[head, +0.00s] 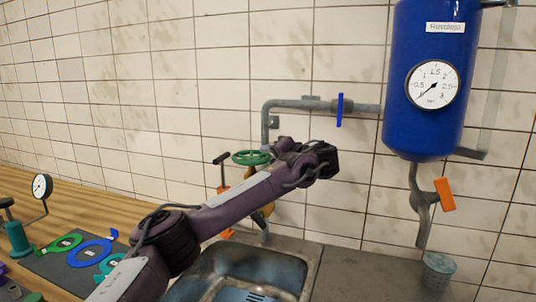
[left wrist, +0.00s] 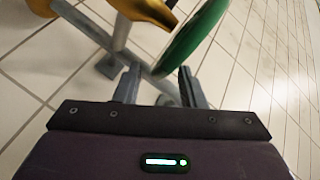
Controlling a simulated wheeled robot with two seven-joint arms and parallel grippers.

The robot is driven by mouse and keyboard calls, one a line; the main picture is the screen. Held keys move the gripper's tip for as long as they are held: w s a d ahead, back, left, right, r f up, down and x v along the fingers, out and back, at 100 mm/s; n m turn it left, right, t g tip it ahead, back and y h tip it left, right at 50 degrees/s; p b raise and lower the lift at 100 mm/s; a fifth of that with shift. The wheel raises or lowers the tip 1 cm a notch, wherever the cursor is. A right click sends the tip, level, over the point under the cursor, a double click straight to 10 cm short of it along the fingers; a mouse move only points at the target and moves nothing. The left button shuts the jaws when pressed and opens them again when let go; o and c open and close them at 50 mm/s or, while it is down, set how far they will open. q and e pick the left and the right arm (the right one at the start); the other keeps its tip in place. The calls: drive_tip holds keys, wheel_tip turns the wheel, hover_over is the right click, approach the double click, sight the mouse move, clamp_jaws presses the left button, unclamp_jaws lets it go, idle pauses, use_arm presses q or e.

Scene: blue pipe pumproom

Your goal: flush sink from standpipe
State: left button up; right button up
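The steel sink (head: 310,268) is set in the counter at the bottom middle of the head view. Behind it stands the standpipe, with a round green handwheel (head: 250,158) and a brass-coloured part partly hidden by my left arm. In the left wrist view the green handwheel (left wrist: 196,38) is close at the upper right, beside a brass body (left wrist: 146,12) and a grey pipe (left wrist: 92,30). My left gripper (left wrist: 158,86) is open, its two fingers apart just below the wheel's rim. I cannot tell whether they touch anything. My right gripper is not in view.
A blue tank (head: 425,125) with a gauge (head: 432,84) hangs at the right. A blue lever (head: 340,110) sits on the grey wall pipe, an orange handle (head: 445,194) under the tank. A grey cup (head: 438,272) stands right. Coloured rings on a dark mat (head: 60,264) lie left.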

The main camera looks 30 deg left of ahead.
sight(265, 154)
use_arm(q)
drive_tip(key=x, duration=0.3)
drive_tip(key=shift+a+f+p, duration=0.1)
drive_tip(key=shift+a+p, duration=0.1)
drive_tip(key=shift+p, duration=0.15)
drive_tip(key=shift+c, duration=0.4)
clamp_jaws()
